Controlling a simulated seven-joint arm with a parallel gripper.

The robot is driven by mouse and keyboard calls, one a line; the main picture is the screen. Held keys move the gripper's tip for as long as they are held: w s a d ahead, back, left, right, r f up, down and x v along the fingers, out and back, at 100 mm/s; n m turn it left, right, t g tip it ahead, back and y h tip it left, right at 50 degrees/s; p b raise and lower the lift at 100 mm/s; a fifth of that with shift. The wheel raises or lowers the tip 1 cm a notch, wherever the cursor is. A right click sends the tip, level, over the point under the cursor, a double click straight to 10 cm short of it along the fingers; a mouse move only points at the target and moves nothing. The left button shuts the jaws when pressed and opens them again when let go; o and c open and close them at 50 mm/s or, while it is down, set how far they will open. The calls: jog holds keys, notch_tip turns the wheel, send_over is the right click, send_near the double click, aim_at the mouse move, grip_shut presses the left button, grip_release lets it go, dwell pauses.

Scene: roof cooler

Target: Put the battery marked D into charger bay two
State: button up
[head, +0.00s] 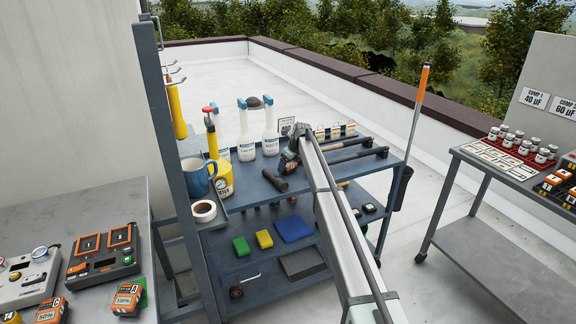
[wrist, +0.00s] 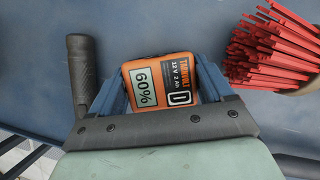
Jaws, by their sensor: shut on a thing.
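The battery marked D (wrist: 162,84) is orange and black with a pale "60%" panel. It sits between the blue fingers of my gripper (wrist: 163,80), which is shut on it. I cannot tell whether the battery touches the shelf. The charger (head: 103,252) is a dark unit with two orange-framed bays on the grey bench at left. I cannot read its bay numbers.
A black handle (wrist: 84,75) lies close left of my gripper, and a red-bristled brush (wrist: 275,45) lies to its right. Spray bottles (head: 245,130), a blue mug (head: 197,176) and a tape roll (head: 204,211) stand on the cart. Batteries marked C (head: 50,311) and "100%" (head: 128,299) are before the charger.

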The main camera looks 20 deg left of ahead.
jog(key=shift+f, duration=0.1)
jog(key=o, duration=1.2)
jog(key=v, duration=1.1)
jog(key=shift+s+d+r, duration=0.1)
jog(key=shift+d+r, duration=0.1)
jog(key=shift+r, duration=0.15)
jog(key=shift+d+r, duration=0.1)
jog(key=shift+r, duration=0.15)
jog(key=shift+c, duration=0.9)
